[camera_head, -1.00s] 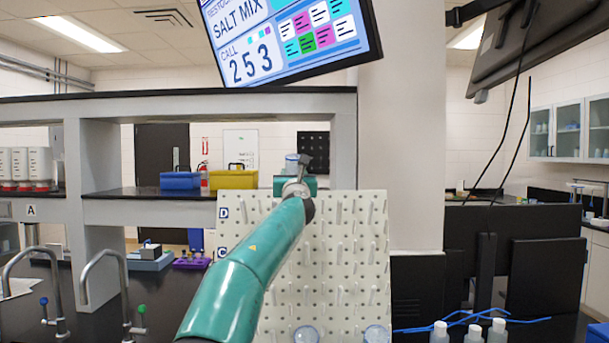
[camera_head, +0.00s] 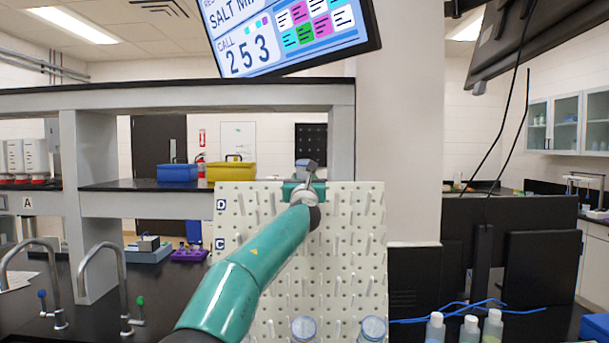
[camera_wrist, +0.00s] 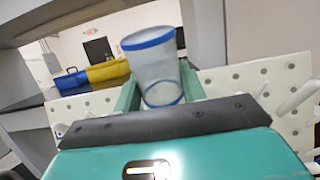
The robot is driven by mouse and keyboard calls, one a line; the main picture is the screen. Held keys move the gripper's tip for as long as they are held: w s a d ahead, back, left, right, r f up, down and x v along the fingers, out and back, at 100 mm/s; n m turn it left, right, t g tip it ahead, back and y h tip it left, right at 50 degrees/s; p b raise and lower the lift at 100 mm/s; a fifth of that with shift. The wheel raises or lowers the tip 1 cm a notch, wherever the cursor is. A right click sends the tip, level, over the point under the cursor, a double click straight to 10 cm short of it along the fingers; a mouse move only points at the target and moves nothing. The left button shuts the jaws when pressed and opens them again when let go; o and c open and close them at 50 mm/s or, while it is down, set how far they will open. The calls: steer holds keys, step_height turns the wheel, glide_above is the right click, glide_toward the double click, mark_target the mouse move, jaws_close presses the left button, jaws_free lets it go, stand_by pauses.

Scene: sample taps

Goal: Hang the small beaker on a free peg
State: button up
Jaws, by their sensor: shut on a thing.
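In the wrist view a small clear beaker (camera_wrist: 157,68) with a blue rim stands between the two green fingers of my gripper (camera_wrist: 160,92), which is shut on it. The beaker is slightly tilted in this view, its open mouth at the top. In the head view my gripper (camera_head: 303,187) is at the top edge of a white pegboard (camera_head: 228,275) with rows of pale pegs; my arm hides part of the board. Many upper pegs, such as one on the right (camera_head: 367,245), look bare. The head view does not show the held beaker clearly.
Two clear vessels, left (camera_head: 303,329) and right (camera_head: 373,329), show at the board's bottom. A shelf with a blue bin (camera_head: 177,173) and a yellow bin (camera_head: 231,172) stands behind left. Hooked taps (camera_head: 105,250) are at left, capped bottles (camera_head: 470,329) at lower right.

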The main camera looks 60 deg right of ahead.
step_height(320, 180, down, 8)
steer(key=w+d, duration=0.1)
steer(key=d, duration=0.1)
steer(key=shift+d, duration=0.15)
stand_by(0.8)
stand_by(0.4)
steer(key=o, duration=1)
steer(key=shift+o, duration=0.2)
steer(key=v, duration=1.3)
steer(key=shift+a+f, duration=0.15)
steer(key=shift+a, duration=0.2)
steer(key=shift+s, duration=0.1)
